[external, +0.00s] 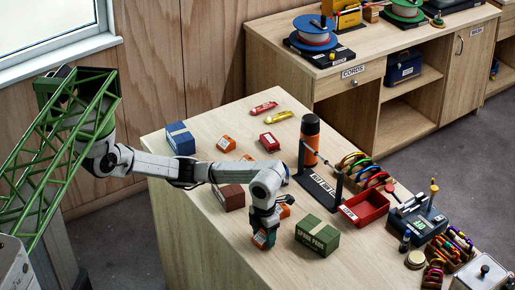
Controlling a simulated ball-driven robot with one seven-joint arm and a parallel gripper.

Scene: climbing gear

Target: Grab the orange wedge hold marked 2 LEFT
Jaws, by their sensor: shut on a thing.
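My gripper (264,240) points down over the front part of the wooden table. It is shut on an orange wedge hold (261,239), which is mostly hidden by the fingers. Any marking on it is too small to read, and I cannot tell whether it touches the tabletop. Another orange piece (285,211) shows just behind my wrist, partly hidden. Two more orange wedge-like pieces with pale labels lie farther back, one at the left (226,144) and one near the middle (247,158); their labels are unreadable.
A green box (317,237) stands close right of my gripper, and a brown box (228,197) stands behind it to the left. The table's front-left area is clear.

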